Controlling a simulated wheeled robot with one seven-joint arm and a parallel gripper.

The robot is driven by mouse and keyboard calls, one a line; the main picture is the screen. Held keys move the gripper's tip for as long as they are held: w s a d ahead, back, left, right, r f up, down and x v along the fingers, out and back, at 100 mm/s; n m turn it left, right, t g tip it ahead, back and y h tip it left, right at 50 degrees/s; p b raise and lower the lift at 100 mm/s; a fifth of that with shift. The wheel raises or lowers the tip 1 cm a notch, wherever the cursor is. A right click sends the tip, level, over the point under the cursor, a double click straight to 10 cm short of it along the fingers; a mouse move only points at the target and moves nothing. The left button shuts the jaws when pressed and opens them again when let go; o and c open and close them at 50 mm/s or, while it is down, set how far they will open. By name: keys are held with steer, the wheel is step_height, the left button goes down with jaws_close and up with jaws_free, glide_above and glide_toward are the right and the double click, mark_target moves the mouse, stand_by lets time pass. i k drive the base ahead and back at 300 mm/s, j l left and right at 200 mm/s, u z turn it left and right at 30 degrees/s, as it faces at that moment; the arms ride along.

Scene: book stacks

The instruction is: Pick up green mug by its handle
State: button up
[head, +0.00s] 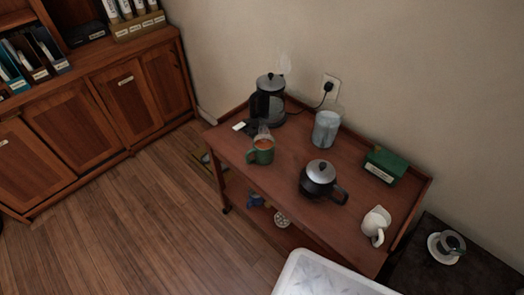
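A dark kettle (268,105) stands behind the mug, near a small white item (239,127). A glass jar (326,129), black teapot (318,180), green box (385,165) and white jug (375,225) stand to the right. Floor (130,220) in front-left is clear.

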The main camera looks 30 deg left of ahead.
mark_target(264, 153)
steer(key=k+j+z, duration=0.25)
steer(key=j, duration=0.4)
steer(key=k+j+z, duration=0.25)
steer(key=j, duration=0.35)
steer(key=k+j+z, duration=0.25)
steer(key=j, duration=0.3)
steer(key=k+j+z, duration=0.25)
steer(key=k+j, duration=0.2)
